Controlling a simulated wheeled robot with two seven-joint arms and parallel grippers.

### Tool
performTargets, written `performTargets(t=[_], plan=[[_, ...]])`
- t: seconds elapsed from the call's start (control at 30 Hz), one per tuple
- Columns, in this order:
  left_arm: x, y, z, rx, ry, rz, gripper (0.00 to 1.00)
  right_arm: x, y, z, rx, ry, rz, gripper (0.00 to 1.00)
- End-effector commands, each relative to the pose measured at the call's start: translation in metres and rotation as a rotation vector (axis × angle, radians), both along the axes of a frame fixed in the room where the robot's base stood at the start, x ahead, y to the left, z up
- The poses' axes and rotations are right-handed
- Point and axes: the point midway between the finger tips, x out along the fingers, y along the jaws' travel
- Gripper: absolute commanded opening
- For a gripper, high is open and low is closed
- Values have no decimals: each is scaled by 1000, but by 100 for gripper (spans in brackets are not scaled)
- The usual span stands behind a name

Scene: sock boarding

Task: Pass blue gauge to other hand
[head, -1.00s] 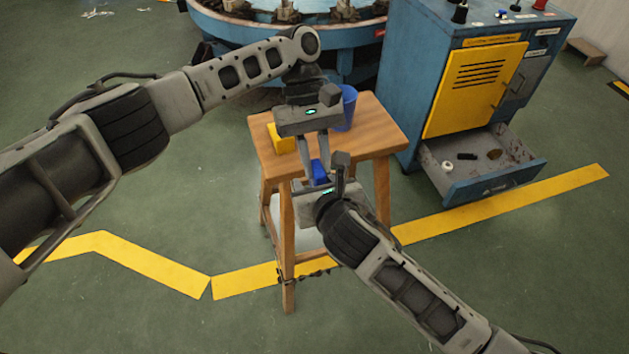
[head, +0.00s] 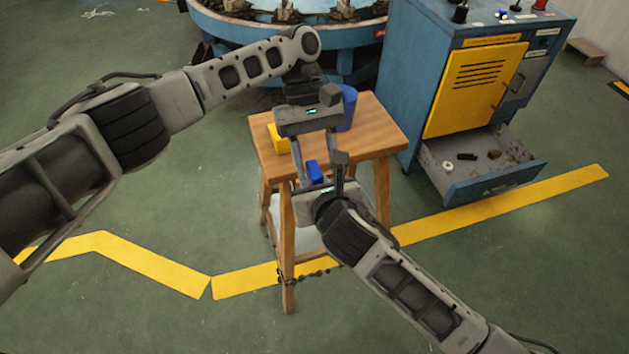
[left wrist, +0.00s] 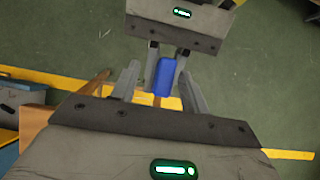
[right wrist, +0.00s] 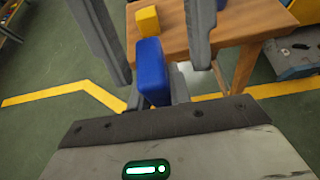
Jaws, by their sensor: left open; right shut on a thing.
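The blue gauge (head: 314,171) is a small blue block held above the front of the wooden stool. My right gripper (head: 322,178) comes from below and is shut on its lower part; the right wrist view shows the gauge (right wrist: 152,72) standing up from between its fingers. My left gripper (head: 316,156) faces it from above, open, with its fingers spread to either side of the gauge. In the left wrist view the gauge (left wrist: 164,77) lies between the left fingers with gaps on both sides.
A wooden stool (head: 375,135) stands beneath the grippers. A yellow block (head: 279,138) and a blue cup (head: 348,108) stand on it. A blue cabinet (head: 408,75) with an open drawer (head: 478,170) holding small items stands to the right. Open floor lies in front.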

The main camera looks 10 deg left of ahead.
Motion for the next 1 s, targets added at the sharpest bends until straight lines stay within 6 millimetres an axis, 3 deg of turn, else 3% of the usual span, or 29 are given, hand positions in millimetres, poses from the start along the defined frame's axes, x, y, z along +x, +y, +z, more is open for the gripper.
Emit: performTargets(t=[0.4,0.6,0.67,0.77,1.0], plan=[[29,11,50,-1,-2,1,45,1,-1,0,-1,-1,-2,0],[36,17,58,-3,2,7,45,1,-1,0,-1,-1,-2,0],[35,22,49,-7,9,19,45,1,-1,0,-1,-1,-2,0],[31,36,21,-19,18,59,45,1,-1,0,-1,-1,-2,0],[5,99,-81,-23,-13,237,45,1,-1,0,-1,-1,-2,0]])
